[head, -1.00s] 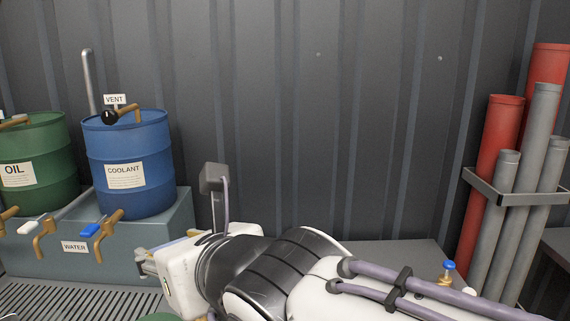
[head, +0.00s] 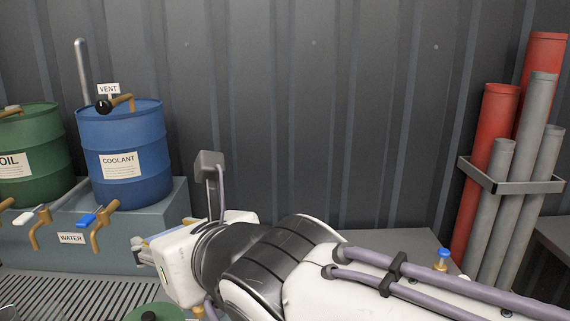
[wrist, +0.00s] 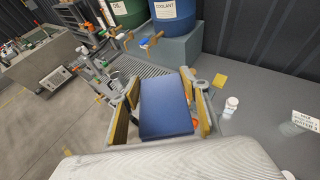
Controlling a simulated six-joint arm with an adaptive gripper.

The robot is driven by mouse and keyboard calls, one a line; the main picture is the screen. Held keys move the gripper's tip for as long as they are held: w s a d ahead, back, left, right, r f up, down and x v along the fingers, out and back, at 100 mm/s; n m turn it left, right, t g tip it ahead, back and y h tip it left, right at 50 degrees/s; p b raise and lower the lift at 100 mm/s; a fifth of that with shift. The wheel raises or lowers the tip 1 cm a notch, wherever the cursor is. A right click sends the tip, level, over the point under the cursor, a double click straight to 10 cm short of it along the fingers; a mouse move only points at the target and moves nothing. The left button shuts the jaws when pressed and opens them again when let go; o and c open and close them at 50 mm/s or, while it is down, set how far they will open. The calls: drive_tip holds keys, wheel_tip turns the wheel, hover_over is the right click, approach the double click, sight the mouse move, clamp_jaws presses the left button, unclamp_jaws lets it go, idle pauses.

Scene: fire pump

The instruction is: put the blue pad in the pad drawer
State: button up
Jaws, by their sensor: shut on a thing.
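The blue pad (wrist: 166,108) is a flat, dark blue block in the middle of the wrist view. My gripper (wrist: 161,92) is shut on it, with yellow-faced fingers on its left and right sides. I cannot pick out the pad drawer in either view.
A blue coolant drum (head: 124,150) and a green oil drum (head: 32,155) stand on a grey-blue stand with taps. A grey bench top (wrist: 265,100) holds a white container (wrist: 231,103) and a yellow piece (wrist: 219,81). Red and grey pipes (head: 484,170) stand at right.

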drive_tip(key=w+d+f+m+t+h, duration=0.2)
drive_tip(key=w+d+f+m+h, duration=0.25)
drive_tip(key=w+d+f, duration=1.3)
drive_tip(key=w+d+f+m+h, duration=0.1)
drive_tip(key=w+d+f, duration=0.2)
drive_tip(key=d, duration=0.3)
drive_tip(key=w+d+f+t+h, duration=0.1)
drive_tip(key=w+d+f, duration=0.2)
drive_tip(key=d, duration=0.2)
drive_tip(key=w+d+f+m+h, duration=0.1)
drive_tip(key=w+d+f, duration=0.25)
drive_tip(key=d, duration=0.25)
drive_tip(key=w+a+f+n+g+y, duration=0.1)
drive_tip(key=w+a+f+n+y, duration=0.2)
drive_tip(key=w+a+f, duration=0.3)
drive_tip(key=shift+w+a+y, duration=0.35)
drive_tip(key=shift+w+a, duration=1.75)
drive_tip(key=shift+w, duration=1.55)
drive_tip(key=shift+f, duration=0.15)
drive_tip(key=shift+f, duration=3)
